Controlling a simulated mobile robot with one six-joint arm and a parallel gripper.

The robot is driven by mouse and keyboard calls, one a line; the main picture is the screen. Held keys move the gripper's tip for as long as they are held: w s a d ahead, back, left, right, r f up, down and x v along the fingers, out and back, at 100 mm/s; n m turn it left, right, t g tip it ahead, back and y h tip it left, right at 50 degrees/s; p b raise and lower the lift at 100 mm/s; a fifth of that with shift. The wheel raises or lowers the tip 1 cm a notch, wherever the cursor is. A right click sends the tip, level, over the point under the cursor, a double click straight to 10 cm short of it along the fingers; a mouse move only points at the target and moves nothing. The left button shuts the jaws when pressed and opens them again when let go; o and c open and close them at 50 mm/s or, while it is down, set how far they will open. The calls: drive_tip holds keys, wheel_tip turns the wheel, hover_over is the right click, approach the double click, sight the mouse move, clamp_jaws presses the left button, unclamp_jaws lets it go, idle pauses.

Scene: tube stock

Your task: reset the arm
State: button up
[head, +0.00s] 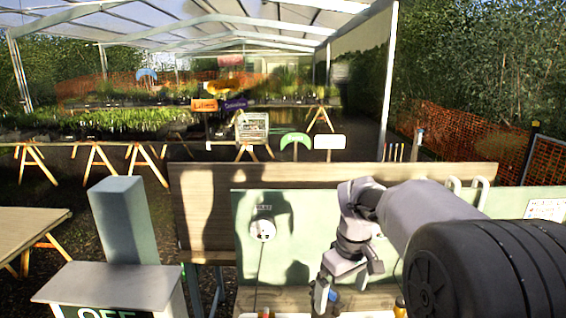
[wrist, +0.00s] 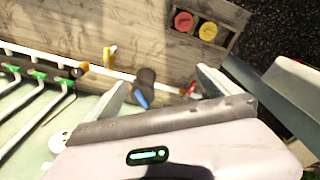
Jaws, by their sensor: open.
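My gripper (head: 345,290) hangs at the end of my arm in the lower right middle of the head view, low over the bench in front of the pale green panel. In the wrist view my gripper (wrist: 162,78) shows two pale fingers spread wide apart, with nothing held between them. A dark item with a blue end (wrist: 144,88) shows between the fingers in that view, below them on the bench; I cannot tell the gap.
The wooden bench (wrist: 60,22) bears a compartment with a red round piece (wrist: 183,22) and a yellow one (wrist: 208,30). White tubes with green bands (wrist: 38,75) lie at left. The pale green panel (head: 340,215) carries a white round fitting (head: 262,229). A grey block (head: 122,220) stands at left.

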drive_tip(key=s+a+f+m+t+b, duration=0.1)
drive_tip(key=s+f+m+b, duration=0.2)
drive_tip(key=s+b, duration=0.2)
drive_tip(key=s+a+f+m+t+y+b, duration=0.1)
drive_tip(key=s+f+m+t+b, duration=0.1)
drive_tip(key=s, duration=0.9)
drive_tip(key=s+a+f+m+t+b, duration=0.1)
drive_tip(key=s+f+m+b, duration=0.4)
drive_tip(key=s+b, duration=0.2)
drive_tip(key=shift+s+m+t+y+b, duration=0.3)
drive_tip(key=shift+s+b, duration=0.1)
drive_tip(key=shift+s, duration=0.6)
drive_tip(key=shift+a, duration=0.1)
